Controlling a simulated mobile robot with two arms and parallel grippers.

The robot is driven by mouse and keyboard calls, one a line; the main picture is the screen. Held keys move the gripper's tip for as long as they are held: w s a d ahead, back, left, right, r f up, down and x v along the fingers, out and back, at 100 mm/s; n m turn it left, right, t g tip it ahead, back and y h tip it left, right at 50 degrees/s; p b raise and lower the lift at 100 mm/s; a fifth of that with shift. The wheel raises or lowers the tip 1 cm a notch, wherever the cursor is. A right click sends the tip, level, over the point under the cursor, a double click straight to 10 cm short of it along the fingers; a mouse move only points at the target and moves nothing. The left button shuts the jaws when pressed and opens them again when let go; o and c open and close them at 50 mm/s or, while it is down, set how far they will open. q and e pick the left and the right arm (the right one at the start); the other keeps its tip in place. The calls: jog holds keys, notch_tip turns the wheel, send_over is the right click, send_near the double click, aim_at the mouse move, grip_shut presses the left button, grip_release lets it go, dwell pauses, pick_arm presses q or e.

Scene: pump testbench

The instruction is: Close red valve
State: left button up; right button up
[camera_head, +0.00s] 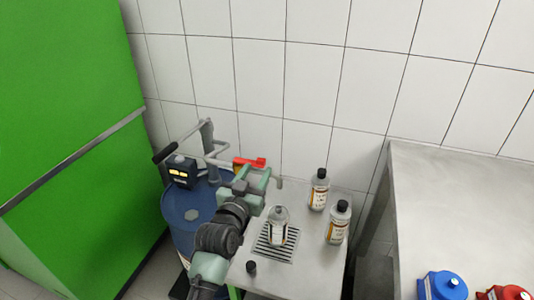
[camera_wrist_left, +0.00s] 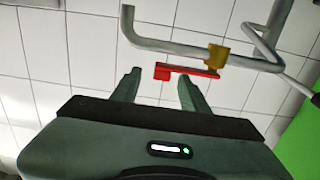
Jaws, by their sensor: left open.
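The red valve handle (camera_head: 256,162) is on a grey pipe above the blue drum, partly behind my left gripper (camera_head: 259,176) in the head view. In the left wrist view the red handle (camera_wrist_left: 188,71) lies crosswise beyond the fingertips, joined at its right end to a brass valve body (camera_wrist_left: 216,56) on the pipe (camera_wrist_left: 170,45). My left gripper (camera_wrist_left: 159,84) is open, with the handle's free end in front of the gap between its fingers. I see no contact with the handle. My right gripper is not in view.
A blue drum (camera_head: 180,215) with a dark display box (camera_head: 180,172) stands left. A clear bottle (camera_head: 278,226) stands on the table's drain grate, with a black cap (camera_head: 251,267) nearby. Two labelled bottles (camera_head: 319,190) (camera_head: 338,222) stand right. A green cabinet (camera_head: 70,110) is far left.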

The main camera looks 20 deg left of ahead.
aim_at(249, 160)
pick_arm(q)
jog(key=w, duration=0.8)
jog(key=shift+r+p, duration=0.35)
jog(key=shift+r, duration=0.1)
grip_shut()
dwell(0.9)
